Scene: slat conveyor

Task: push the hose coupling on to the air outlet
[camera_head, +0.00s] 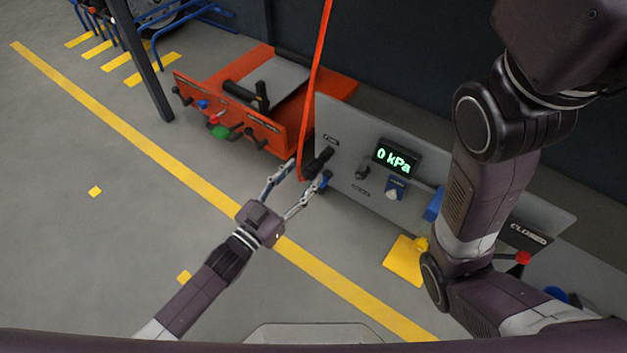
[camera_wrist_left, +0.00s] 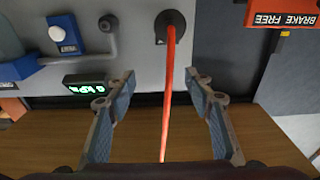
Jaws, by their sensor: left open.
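The orange-red hose (camera_head: 317,75) hangs from above and bends to a dark fitting, seemingly the hose coupling (camera_head: 320,160), at the left end of the grey panel (camera_head: 342,120). In the left wrist view the hose (camera_wrist_left: 168,95) runs to the round black fitting (camera_wrist_left: 171,22) against the panel. A grey bent pipe stub (camera_head: 363,168), perhaps the air outlet, stands to its right; it also shows in the wrist view (camera_wrist_left: 112,40). My left gripper (camera_head: 302,176) is open, its fingers on either side of the hose, apart from it in the wrist view. My right gripper is out of view.
A display (camera_head: 396,157) reads 0 kPa above a blue-based knob (camera_head: 395,190). An orange unit with levers (camera_head: 290,125) stands left of the panel. A red-knobbed lever (camera_head: 523,258) is near the CLOSED sign (camera_head: 528,233). The floor at left is largely clear.

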